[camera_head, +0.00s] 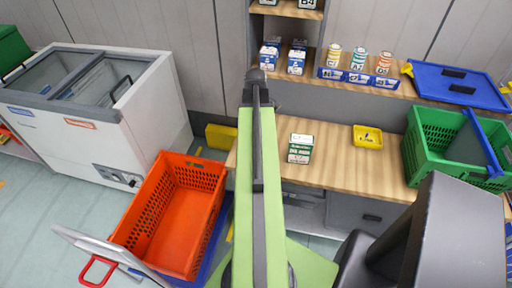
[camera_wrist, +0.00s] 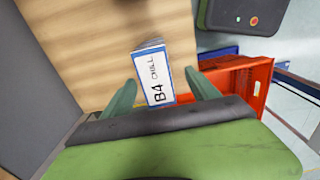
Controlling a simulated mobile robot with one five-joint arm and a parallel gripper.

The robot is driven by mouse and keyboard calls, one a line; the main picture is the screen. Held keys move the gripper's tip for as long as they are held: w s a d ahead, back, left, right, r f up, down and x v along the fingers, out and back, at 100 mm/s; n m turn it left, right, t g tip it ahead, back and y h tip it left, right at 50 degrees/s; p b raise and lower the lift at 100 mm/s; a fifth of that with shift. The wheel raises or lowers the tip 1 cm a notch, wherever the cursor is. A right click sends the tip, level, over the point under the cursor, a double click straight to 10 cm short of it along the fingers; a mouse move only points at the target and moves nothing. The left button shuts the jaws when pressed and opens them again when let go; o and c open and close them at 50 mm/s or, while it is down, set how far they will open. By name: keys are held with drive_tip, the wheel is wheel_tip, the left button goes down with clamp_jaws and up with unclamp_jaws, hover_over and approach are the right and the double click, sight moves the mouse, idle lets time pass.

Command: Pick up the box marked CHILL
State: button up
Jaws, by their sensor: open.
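The box marked CHILL (camera_wrist: 154,76) shows in the wrist view as a small box with a white label, a blue border and the text "B4 CHILL". It is seen against a wooden surface (camera_wrist: 95,40). My gripper (camera_wrist: 160,90) is open, with one green finger on each side of the box. The box appears between the fingers, with its lower end near the gripper's dark palm edge. I cannot tell whether either finger touches it. In the head view my arm hides the gripper's fingers, and I cannot pick out this box there with certainty.
An orange tote (camera_head: 207,175) stands left of my arm, with a white chest freezer (camera_head: 150,110) beyond. Blue-and-white boxes (camera_head: 297,60) stand on the shelf.

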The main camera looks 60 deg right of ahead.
drive_tip(key=f+b, duration=0.5)
drive_tip(key=shift+d+f, duration=0.15)
drive_tip(key=shift+d, duration=0.15)
clamp_jaws()
